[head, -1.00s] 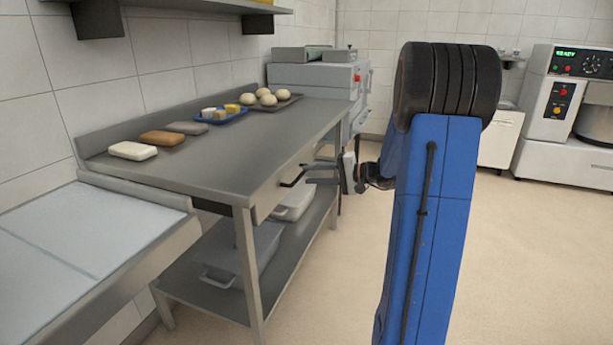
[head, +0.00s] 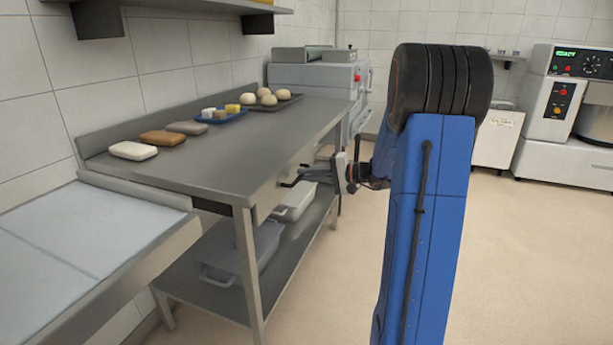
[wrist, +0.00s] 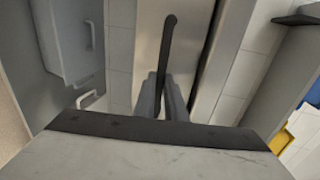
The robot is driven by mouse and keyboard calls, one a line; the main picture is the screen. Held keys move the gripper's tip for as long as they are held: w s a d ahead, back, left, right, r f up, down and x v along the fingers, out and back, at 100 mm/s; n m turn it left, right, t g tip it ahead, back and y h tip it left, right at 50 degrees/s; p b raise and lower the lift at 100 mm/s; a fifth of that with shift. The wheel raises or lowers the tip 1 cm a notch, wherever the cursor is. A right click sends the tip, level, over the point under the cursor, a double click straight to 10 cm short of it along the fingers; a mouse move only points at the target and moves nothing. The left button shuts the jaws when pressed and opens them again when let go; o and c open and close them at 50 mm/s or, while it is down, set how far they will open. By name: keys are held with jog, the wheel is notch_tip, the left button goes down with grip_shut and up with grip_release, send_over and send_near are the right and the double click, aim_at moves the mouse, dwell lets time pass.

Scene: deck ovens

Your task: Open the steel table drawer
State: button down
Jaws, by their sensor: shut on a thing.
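The steel table (head: 215,165) stands left of centre in the head view. Its drawer front (head: 268,200) lies under the top edge and looks flush with the table, so the drawer appears shut. A dark bar handle (head: 290,184) sticks out from it. My gripper (head: 303,178) reaches the handle from the right. In the wrist view, the handle (wrist: 168,38) runs down between my gripper's fingers (wrist: 162,95), which are shut on it. The steel drawer front (wrist: 148,45) shows behind the handle. The exact contact is partly hidden.
Dough balls (head: 266,97), a blue tray (head: 222,116) and several blocks (head: 133,150) lie on the table top. Grey bins (head: 245,252) stand on the lower shelf. The floor (head: 540,250) to the right is clear.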

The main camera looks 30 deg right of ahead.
jog(key=f+v, duration=0.3)
jog(key=v, duration=1.1)
jog(key=s+f+v, duration=0.1)
jog(key=f+v, duration=0.2)
jog(key=v, duration=1.1)
jog(key=shift+d, duration=0.4)
jog(key=shift+s, duration=0.1)
jog(key=c, duration=1.8)
grip_release()
jog(key=v, duration=1.7)
jog(key=shift+s+d+f, duration=0.1)
jog(key=shift+s, duration=0.15)
